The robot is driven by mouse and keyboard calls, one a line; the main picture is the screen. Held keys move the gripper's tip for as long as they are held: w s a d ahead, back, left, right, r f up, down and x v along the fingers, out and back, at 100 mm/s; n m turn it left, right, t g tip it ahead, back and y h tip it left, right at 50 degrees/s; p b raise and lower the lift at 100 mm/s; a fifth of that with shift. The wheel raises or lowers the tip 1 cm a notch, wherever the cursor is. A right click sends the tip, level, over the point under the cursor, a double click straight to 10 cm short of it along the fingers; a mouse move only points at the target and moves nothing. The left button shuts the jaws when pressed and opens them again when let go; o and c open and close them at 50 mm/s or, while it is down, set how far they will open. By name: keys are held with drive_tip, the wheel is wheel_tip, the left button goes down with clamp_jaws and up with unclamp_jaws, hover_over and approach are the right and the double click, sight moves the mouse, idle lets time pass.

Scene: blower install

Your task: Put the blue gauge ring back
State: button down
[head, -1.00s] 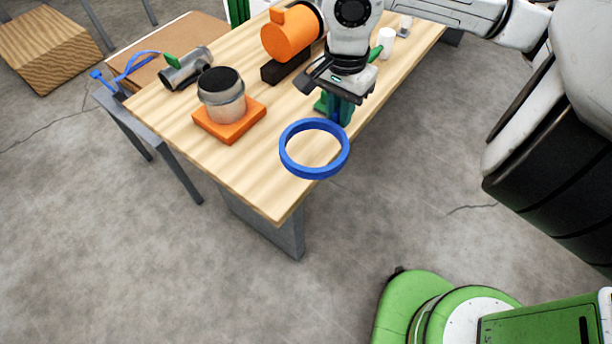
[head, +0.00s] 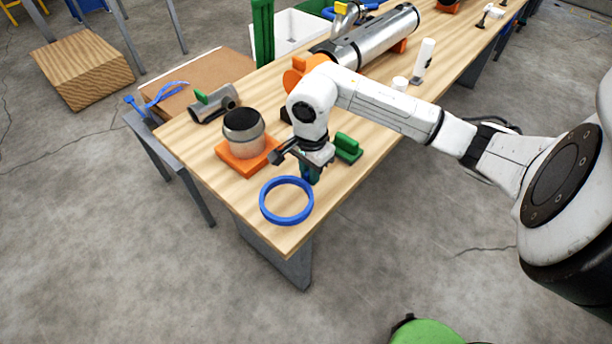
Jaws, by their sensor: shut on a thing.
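The blue gauge ring (head: 287,217) is held out flat over the near corner of the wooden table. My gripper (head: 308,172) is shut on the ring at its far side, and the fingertips are partly hidden under the wrist. A green block (head: 347,148) with a slot or ridge on top sits on the table just right of my gripper. I cannot tell whether it is the ring's stand.
A metal cup with a black top (head: 243,133) stands on an orange base (head: 235,168), left of my gripper. Behind are a grey pipe fitting (head: 213,104), a large metal cylinder (head: 375,37), a white bottle (head: 424,60) and a white bin (head: 295,30). The table's front corner (head: 288,246) is bare.

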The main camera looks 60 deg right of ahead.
sight(306, 181)
drive_tip(key=shift+w+f, duration=0.45)
drive_tip(key=shift+w+f+p, duration=0.2)
drive_tip(key=shift+f+p, duration=0.5)
drive_tip(key=shift+f, duration=0.55)
drive_tip(key=shift+d+f, duration=0.15)
drive_tip(key=shift+f, duration=0.35)
drive_tip(key=shift+f, duration=0.2)
drive_tip(key=c, duration=1.1)
unclamp_jaws()
drive_tip(key=shift+o, duration=0.2)
drive_tip(key=shift+r, duration=0.15)
wheel_tip(306, 181, up, 12)
drive_tip(key=b, duration=0.2)
drive_tip(key=shift+b, duration=0.35)
